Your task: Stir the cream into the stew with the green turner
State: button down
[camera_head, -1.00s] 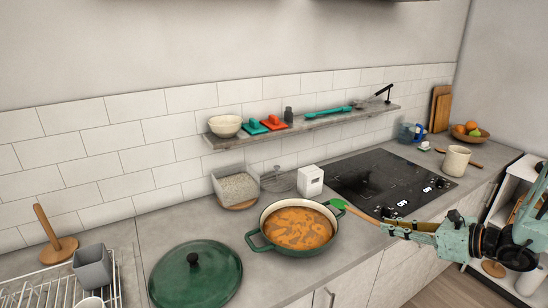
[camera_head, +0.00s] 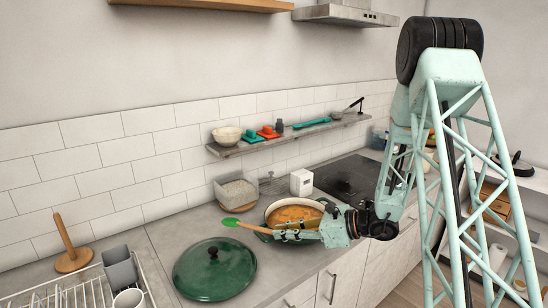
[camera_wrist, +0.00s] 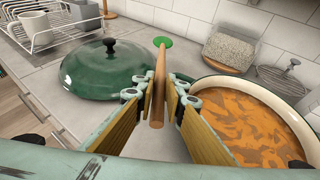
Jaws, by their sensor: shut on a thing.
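My gripper (camera_head: 280,233) is shut on the wooden handle of the green turner (camera_head: 232,222). In the wrist view, the handle stands between my gripper's fingers (camera_wrist: 167,95) and the turner's green head (camera_wrist: 162,42) points away, past the pot's left side. The head is over the counter between the lid and the pot, outside the pot. The green pot (camera_head: 267,238) of orange stew (camera_head: 295,215) stands on the counter, partly hidden behind my gripper. In the wrist view the stew (camera_wrist: 250,125) has paler swirls on its surface.
The green lid (camera_head: 213,270) lies on the counter left of the pot. A dish rack (camera_head: 80,292) is at the lower left. The black hob (camera_head: 350,177) is to the right.

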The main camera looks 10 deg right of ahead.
jog(key=shift+s+a, duration=0.2)
jog(key=shift+a, duration=0.95)
jog(key=shift+r, duration=0.1)
